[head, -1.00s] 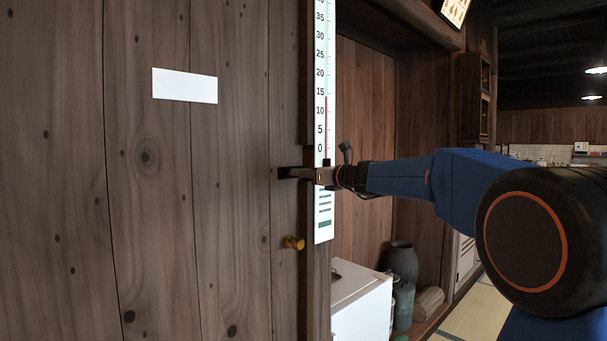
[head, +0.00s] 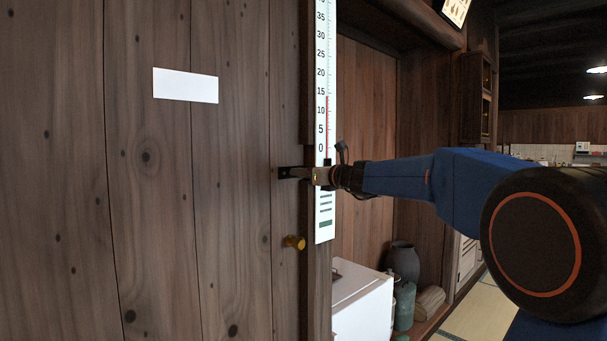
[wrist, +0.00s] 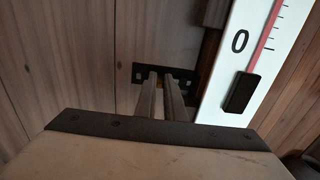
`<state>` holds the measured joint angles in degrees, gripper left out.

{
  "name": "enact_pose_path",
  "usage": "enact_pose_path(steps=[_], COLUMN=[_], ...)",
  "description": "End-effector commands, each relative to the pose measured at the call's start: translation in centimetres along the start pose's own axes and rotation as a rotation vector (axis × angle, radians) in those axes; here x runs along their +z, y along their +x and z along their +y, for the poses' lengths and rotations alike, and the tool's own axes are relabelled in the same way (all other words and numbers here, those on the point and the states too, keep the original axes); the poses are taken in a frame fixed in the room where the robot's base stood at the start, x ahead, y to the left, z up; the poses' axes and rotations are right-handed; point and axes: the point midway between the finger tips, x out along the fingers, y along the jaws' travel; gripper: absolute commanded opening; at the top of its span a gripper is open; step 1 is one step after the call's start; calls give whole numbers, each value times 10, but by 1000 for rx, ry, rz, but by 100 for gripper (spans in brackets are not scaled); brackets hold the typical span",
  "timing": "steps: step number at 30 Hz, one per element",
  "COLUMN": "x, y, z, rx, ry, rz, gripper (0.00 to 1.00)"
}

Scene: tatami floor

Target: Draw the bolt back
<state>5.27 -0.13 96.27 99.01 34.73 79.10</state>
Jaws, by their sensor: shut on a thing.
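The bolt (head: 290,172) is a dark metal fitting on the edge of the brown plank door, next to the post. In the wrist view its dark plate (wrist: 188,74) with small holes shows behind my fingertips. My gripper (head: 314,177) is at the right end of the bolt, in front of the post. In the wrist view my gripper (wrist: 168,82) has its two fingers close together, shut on the bolt. The gripped part is hidden between the fingers, so I cannot tell how far the bar is drawn.
A tall white thermometer board (head: 325,90) hangs right by my gripper. A brass knob (head: 294,242) sticks out below the bolt. A white label (head: 185,85) is on the door (head: 150,220). A white box (head: 362,305) and a dark pot (head: 403,262) stand at lower right.

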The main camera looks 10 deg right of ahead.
Motion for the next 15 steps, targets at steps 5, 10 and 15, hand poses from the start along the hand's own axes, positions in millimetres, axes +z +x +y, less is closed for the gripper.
enact_pose_path(steps=[5, 10, 15], x=[-2, -1, -1], y=[0, 0, 0], z=[3, 3, 2], rx=[7, 6, 5], ry=[0, 0, 0], rz=[2, 2, 1], gripper=[14, 28, 28])
